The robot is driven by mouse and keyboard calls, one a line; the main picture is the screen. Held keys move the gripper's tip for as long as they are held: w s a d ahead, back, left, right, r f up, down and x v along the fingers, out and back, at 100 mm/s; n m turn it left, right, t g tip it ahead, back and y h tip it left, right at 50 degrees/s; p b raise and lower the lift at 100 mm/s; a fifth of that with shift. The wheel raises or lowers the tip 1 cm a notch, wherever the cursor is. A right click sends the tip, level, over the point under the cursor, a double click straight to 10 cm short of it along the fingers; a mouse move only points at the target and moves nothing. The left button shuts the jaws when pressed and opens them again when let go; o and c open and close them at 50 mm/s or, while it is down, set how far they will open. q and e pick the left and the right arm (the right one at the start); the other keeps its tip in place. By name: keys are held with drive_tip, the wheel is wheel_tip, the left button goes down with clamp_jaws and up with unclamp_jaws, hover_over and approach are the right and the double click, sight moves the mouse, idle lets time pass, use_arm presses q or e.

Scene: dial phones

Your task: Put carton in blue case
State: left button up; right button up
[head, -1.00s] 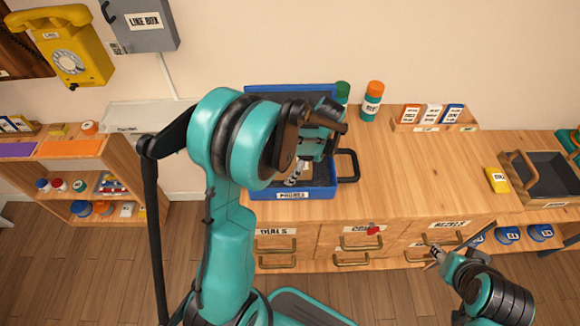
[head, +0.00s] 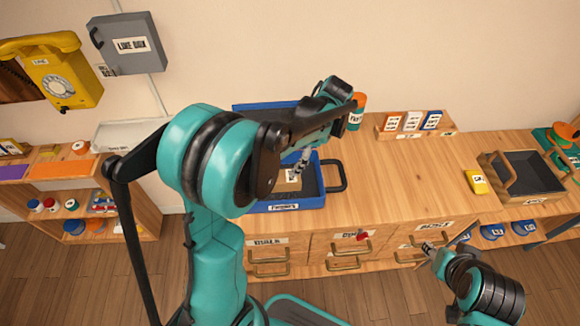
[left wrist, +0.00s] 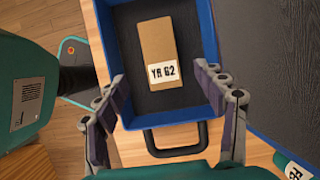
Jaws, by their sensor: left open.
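The tan carton (left wrist: 158,42) lies flat inside the open blue case (left wrist: 209,35), with its label "YR 62" facing up in the left wrist view. In the head view the carton (head: 287,180) shows partly on the dark floor of the case (head: 290,206), beside my gripper. My left gripper (left wrist: 160,90) is open and empty, above the handle side of the case, its fingers spread wider than the carton. In the head view the left gripper (head: 300,168) points down over the case. My right gripper (head: 432,250) is low in front of the drawers; its jaws are too small to judge.
An orange-capped bottle (head: 357,112) stands behind my left arm. A card rack (head: 415,133) is at the back of the counter. A yellow box (head: 476,183) and a dark open tray (head: 525,172) sit at the right. The counter's middle is clear.

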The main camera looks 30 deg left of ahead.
use_arm(q)
drive_tip(key=s+d+r+n+t+h, duration=0.2)
drive_tip(key=s+d+n+t, duration=0.1)
drive_tip(key=s+n+t, duration=0.1)
drive_tip(key=s+d+r+n+t+h, duration=0.1)
drive_tip(key=s+d+r+n+t, duration=0.2)
drive_tip(key=s+n+t, duration=0.2)
drive_tip(key=s+n, duration=0.2)
drive_tip(key=s, duration=0.2)
drive_tip(key=shift+s+d+r+n+h, duration=0.2)
drive_tip(key=shift+d+n+h, duration=0.1)
drive_tip(key=shift+d+h, duration=0.1)
idle(0.6)
